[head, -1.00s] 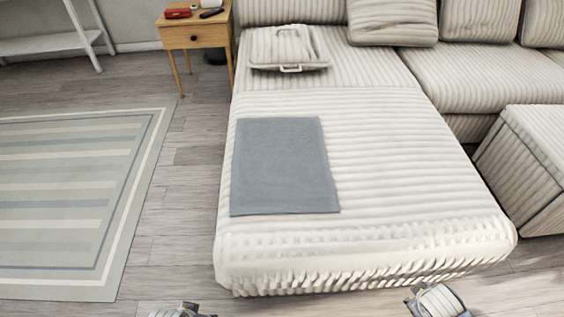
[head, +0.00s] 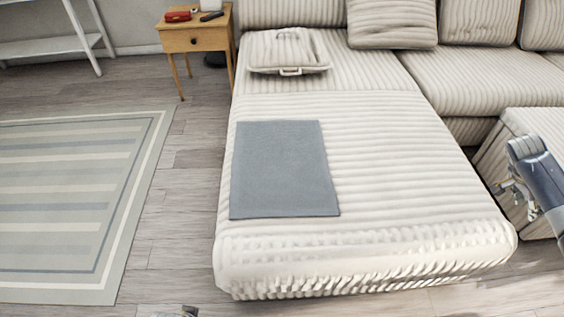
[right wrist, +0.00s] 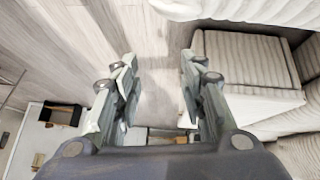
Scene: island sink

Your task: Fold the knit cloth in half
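The knit cloth (head: 284,170) is a grey-blue rectangle lying flat and unfolded on the left part of the cream ribbed chaise (head: 420,190). My right gripper (head: 505,188) is at the right side of the head view, well right of the cloth and apart from it. In the right wrist view its two fingers (right wrist: 160,75) are spread apart with nothing between them. Of my left arm only a small piece (head: 178,312) shows at the bottom edge of the head view; its fingers are not visible. The cloth is not seen in the right wrist view.
A ribbed ottoman (head: 540,125) stands at the right, close to my right gripper. A folded ribbed cushion with a handle (head: 288,52) lies behind the cloth. A wooden side table (head: 194,40) stands at the back left, a striped rug (head: 70,200) on the floor at left.

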